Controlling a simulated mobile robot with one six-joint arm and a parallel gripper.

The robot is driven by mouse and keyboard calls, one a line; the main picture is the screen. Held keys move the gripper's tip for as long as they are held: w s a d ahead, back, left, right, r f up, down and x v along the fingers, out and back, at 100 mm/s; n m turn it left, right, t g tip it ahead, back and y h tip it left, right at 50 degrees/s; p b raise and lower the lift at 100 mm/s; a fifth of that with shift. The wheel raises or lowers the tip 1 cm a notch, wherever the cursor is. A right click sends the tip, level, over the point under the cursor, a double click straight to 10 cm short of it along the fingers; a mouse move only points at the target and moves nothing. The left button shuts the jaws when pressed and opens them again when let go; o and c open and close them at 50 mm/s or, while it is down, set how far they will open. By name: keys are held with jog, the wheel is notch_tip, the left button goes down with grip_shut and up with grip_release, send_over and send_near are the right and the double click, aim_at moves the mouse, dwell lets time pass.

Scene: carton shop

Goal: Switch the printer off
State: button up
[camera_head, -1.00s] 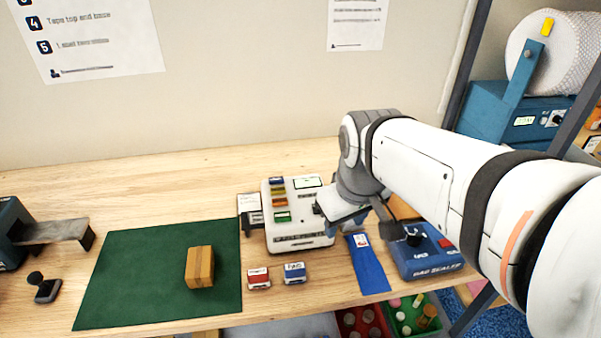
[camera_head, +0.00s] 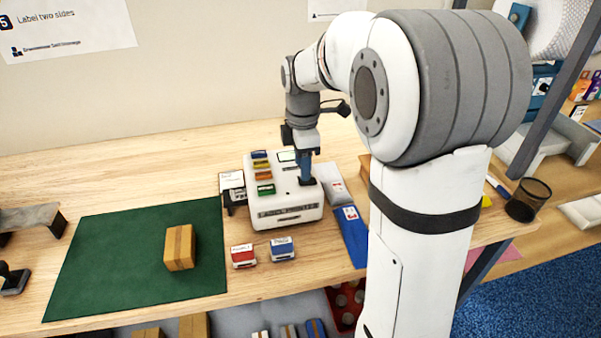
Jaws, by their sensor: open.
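The printer (camera_head: 289,211) is a white box on the workbench with a row of blue, yellow, orange and green buttons on its top left and a small display at its top back. A label strip comes out at its left side. My gripper (camera_head: 305,182) points down over the right part of the printer's top, its fingers at or just above the surface. I cannot tell whether they touch it. The fingers and wrist hide part of the printer's right top, and I cannot make out a power switch there.
A green mat (camera_head: 110,262) with a small carton (camera_head: 179,248) lies left. A pen cup (camera_head: 528,200) stands far right.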

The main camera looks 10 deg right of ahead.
jog(key=shift+f, duration=1.8)
